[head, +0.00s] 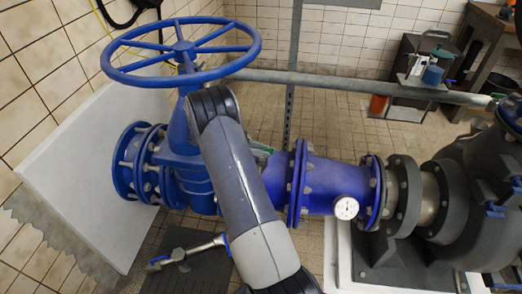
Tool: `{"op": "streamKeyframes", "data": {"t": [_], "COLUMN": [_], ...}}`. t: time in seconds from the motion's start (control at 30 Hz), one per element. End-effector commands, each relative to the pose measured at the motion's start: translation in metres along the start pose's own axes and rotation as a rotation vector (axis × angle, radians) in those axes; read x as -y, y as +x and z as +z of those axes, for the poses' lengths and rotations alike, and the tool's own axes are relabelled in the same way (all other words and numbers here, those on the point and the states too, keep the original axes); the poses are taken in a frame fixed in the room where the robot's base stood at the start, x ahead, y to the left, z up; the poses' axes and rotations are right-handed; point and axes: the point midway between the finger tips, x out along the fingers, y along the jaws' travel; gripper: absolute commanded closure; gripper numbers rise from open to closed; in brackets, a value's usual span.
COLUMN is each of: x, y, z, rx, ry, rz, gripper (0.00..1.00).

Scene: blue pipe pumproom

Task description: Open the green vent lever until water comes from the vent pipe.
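A small green piece (262,148), perhaps part of the green vent lever, shows just right of my arm, beside the blue pipe flange. My arm covers most of that spot, so the lever's shape and position cannot be told. I cannot make out a vent pipe with certainty, and no water is visible. A thin silver pipe with blue parts (190,250) is low, left of my arm; I cannot tell what it belongs to. My arm rises from the bottom middle and bends near the blue handwheel. My gripper is not in view.
A large blue handwheel (246,61) tops the blue valve (186,176) at left. The blue pipe (328,180) with a round gauge (346,207) runs right to a dark pump (470,200). A grey rail (350,85) crosses behind. Tiled floor (340,135) is open beyond.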

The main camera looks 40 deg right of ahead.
Motion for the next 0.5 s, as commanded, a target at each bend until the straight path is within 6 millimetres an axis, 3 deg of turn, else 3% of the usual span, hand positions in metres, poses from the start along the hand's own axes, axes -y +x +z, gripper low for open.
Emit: {"op": "streamKeyframes", "data": {"t": [0.1,0.33,0.5], "x": [0.000,0.000,0.000], "y": [0.000,-0.001,-0.019], "z": [0.000,-0.001,-0.001], "rx": [0.000,0.000,-0.001], "ry": [0.000,-0.001,0.001], "rz": [0.000,0.001,0.004], "gripper": [0.67,0.67,0.67]}}
